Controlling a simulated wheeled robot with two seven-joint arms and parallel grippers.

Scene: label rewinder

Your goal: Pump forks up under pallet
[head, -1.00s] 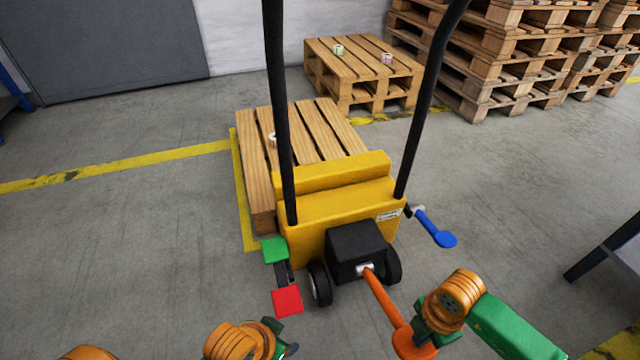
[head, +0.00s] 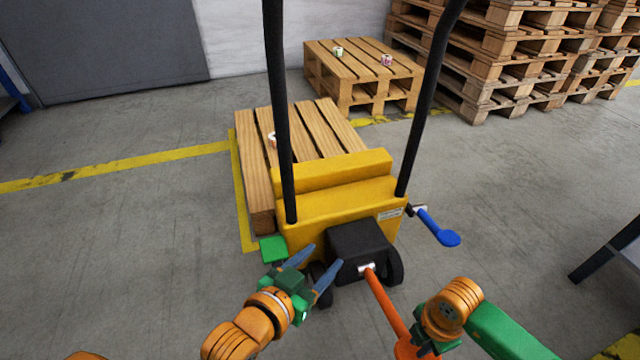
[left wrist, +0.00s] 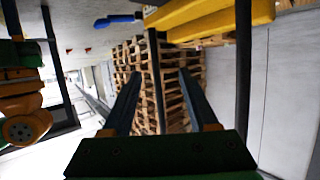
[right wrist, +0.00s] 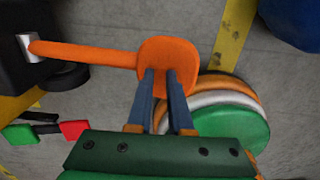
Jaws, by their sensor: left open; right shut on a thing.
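The yellow pallet truck (head: 345,205) stands in the middle of the head view with two black uprights. A wooden pallet (head: 320,125) is directly behind it; the forks are hidden. The orange pump lever (head: 383,305) slopes from the black box toward me. My right gripper (right wrist: 160,75) is shut on the lever's flat orange end in the right wrist view. My left gripper (head: 324,257) is open in front of the truck, left of the black box. A black bar (left wrist: 155,75) shows between its fingers in the left wrist view, seemingly beyond them.
A green pedal (head: 271,249) and a red pedal (right wrist: 75,129) are at the truck's left side. A blue handle (head: 440,230) sticks out at the right. Another pallet (head: 360,70) and stacked pallets (head: 500,55) stand behind. Floor at left is clear.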

